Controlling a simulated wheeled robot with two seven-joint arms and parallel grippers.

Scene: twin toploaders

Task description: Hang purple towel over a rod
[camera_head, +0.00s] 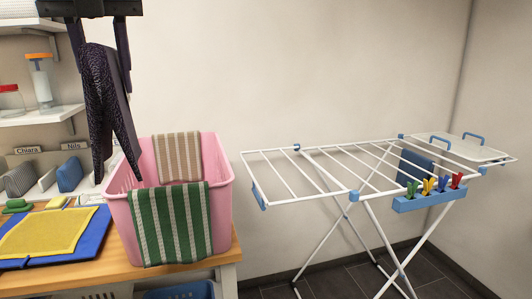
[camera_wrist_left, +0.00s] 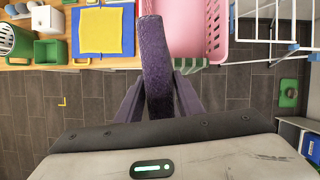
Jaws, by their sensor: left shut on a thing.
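My left gripper (camera_head: 99,45) is at the upper left of the head view, shut on the purple towel (camera_head: 102,95). The towel is dark and patterned. It hangs down in a narrow fold, its lower end in front of the pink basket's left side. In the left wrist view the towel (camera_wrist_left: 157,65) is pinched between the fingers of the left gripper (camera_wrist_left: 158,98). The white drying rack (camera_head: 330,172) with parallel rods stands to the right, apart from the towel. Its rods are bare in the middle. My right gripper is not in view.
The pink basket (camera_head: 221,195) holds a green striped towel (camera_head: 172,224) and a beige striped towel (camera_head: 178,158) over its rim. A blue peg holder (camera_head: 425,199) and a blue cloth (camera_head: 414,167) hang at the rack's right.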

